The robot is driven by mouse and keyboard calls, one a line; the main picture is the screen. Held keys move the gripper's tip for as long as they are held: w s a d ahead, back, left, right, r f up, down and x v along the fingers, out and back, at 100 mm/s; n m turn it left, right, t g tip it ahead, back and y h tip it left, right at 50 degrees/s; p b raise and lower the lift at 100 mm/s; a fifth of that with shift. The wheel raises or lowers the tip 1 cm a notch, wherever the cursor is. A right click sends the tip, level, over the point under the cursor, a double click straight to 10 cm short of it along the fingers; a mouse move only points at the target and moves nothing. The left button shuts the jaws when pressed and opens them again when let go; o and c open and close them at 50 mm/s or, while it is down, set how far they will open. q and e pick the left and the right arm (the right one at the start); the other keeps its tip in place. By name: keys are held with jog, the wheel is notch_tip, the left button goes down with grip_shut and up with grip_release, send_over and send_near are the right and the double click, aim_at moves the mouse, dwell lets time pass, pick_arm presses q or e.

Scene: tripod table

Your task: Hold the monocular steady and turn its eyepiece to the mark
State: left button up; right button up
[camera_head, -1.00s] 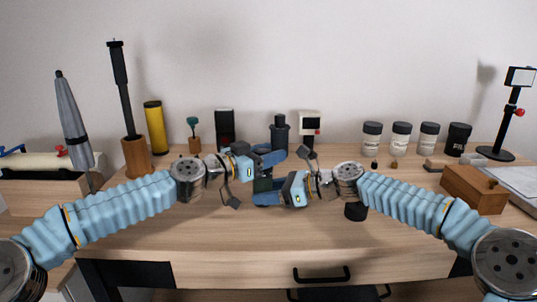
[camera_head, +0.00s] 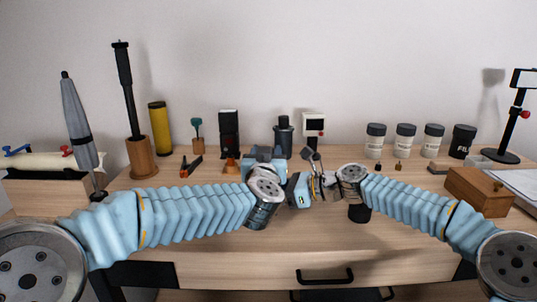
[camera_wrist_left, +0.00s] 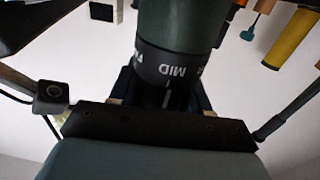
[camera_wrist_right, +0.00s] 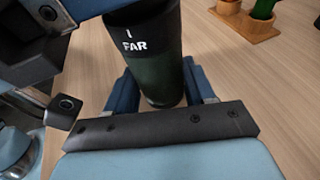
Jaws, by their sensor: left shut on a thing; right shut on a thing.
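The monocular is mostly hidden behind my arms in the head view. Its dark green body (camera_wrist_right: 152,70) is between the jaws of my right gripper (camera_head: 298,190), which is shut on it. A black ring with white FAR and MID lettering (camera_wrist_left: 176,70) shows in the left wrist view; FAR also shows in the right wrist view. My left gripper (camera_head: 266,158) is shut on the black eyepiece (camera_wrist_left: 164,98) beside that ring. A white line on the eyepiece sits close to the MID lettering; exact alignment is hard to tell.
Behind my grippers stand a dark capped cylinder (camera_head: 284,133), a black box-like item (camera_head: 229,133) and a white device with a red knob (camera_head: 313,126). Pliers (camera_head: 191,166) lie left. Several jars and a wooden box (camera_head: 478,188) are right. The front tabletop is mostly clear.

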pick_arm(q)
jog(key=shift+a+n+y, duration=0.2)
jog(key=shift+n+y, duration=1.3)
jog(key=shift+y, duration=0.8)
jog(key=shift+f, duration=0.1)
jog(key=o, duration=1)
jog(key=shift+c, duration=0.2)
jog(key=s+d, duration=0.2)
jog(key=s, duration=0.9)
jog(key=shift+s+d, duration=0.2)
jog(key=shift+s, duration=0.2)
